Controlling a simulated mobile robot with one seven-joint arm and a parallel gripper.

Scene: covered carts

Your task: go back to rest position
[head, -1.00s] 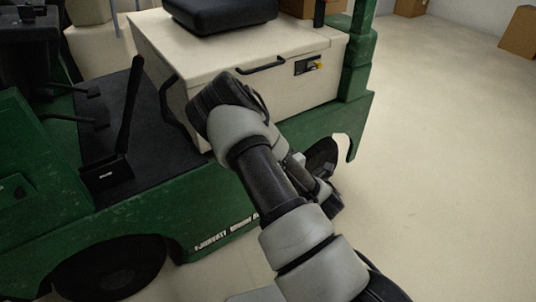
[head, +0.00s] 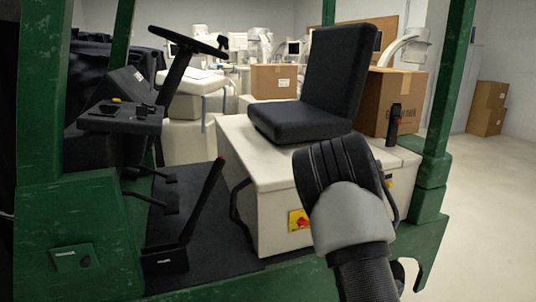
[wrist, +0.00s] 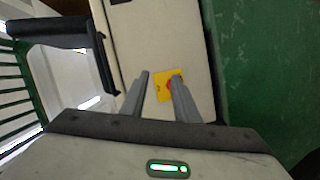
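My gripper (wrist: 160,88) shows in the wrist view with its two grey fingers apart and nothing held between them. A yellow plate with a red knob (wrist: 168,86) appears between and beyond the fingers, partly covered by the right finger. In the head view the same kind of red and yellow switch (head: 299,220) is on the front of the cream seat box (head: 275,195). My arm rises from the lower right in front of this box. My gripper itself is hidden in the head view.
A green vehicle has a black seat (head: 315,95), a steering wheel (head: 190,40), a lever (head: 205,210) and green posts (head: 452,80) around my arm. A cardboard box (head: 400,100) stands behind the seat. Open floor (head: 480,220) lies to the right.

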